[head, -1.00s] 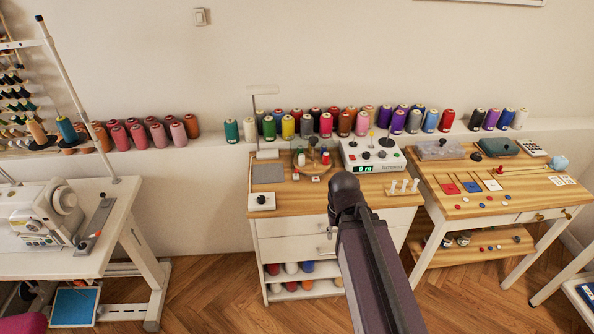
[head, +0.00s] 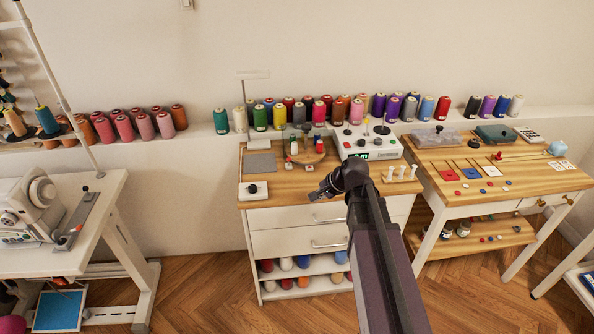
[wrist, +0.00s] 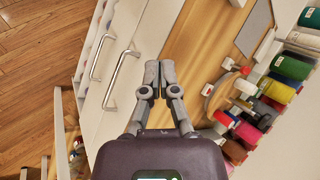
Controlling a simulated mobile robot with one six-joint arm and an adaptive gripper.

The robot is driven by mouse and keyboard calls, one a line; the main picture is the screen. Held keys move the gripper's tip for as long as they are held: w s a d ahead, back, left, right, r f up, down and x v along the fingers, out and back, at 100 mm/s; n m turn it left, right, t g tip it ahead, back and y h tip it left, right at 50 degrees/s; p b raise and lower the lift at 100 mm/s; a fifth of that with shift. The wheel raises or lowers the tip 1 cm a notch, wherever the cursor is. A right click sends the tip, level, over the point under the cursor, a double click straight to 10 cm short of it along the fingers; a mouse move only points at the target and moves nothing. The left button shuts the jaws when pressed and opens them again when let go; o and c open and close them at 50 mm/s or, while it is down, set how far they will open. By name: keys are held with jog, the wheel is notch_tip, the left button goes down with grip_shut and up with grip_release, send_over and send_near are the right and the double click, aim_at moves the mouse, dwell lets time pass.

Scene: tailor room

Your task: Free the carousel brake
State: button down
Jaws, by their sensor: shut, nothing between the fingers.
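The carousel (head: 322,157), a round wooden turntable with a few small spools on it, sits on the wooden top of the white drawer cabinet. It also shows in the wrist view (wrist: 209,90), right of my gripper. I cannot make out which part is its brake. A white box with a black knob (head: 254,189) sits at the cabinet's front left corner. My gripper (head: 318,194) is by the cabinet's front edge, apart from the carousel. In the wrist view my gripper (wrist: 159,72) is shut and empty, its fingertips together.
A grey control box (head: 368,144) with a green display stands right of the carousel. White pegs (head: 400,172) stand in front of it. Thread cones line the wall ledge behind. Drawer handles (wrist: 122,78) project from the cabinet front. A grey pad (head: 259,163) lies left of the carousel.

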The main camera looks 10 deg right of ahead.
aim_at(289, 161)
jog(key=w+d+m+t+y+b, duration=0.1)
jog(key=w+m+b, duration=0.1)
jog(key=w+m, duration=0.1)
jog(key=w+d+m+t+b, duration=0.2)
jog(key=w+m, duration=0.2)
jog(key=w+d+m+t+y+b, duration=0.1)
jog(key=w+d+m+t+b, duration=0.1)
jog(key=w+m, duration=0.2)
jog(key=shift+w+f+y+b, duration=0.25)
jog(key=shift+w+y+b, duration=0.05)
jog(key=shift+w+b, duration=0.05)
jog(key=shift+w+d+r+m+t, duration=0.2)
jog(key=shift+w+d+m+t, duration=0.15)
jog(key=shift+m+t, duration=0.25)
jog(key=shift+a+f, duration=0.1)
jog(key=b+x, duration=0.4)
jog(key=x, duration=0.5)
jog(key=shift+w+f, duration=0.1)
jog(key=shift+f, duration=0.1)
jog(key=a, duration=0.1)
jog(key=w+a+r, duration=0.1)
jog(key=shift+w+a+p, duration=0.3)
jog(key=shift+w+a+r, duration=0.15)
jog(key=shift+w+a, duration=0.2)
jog(key=shift+a, duration=0.25)
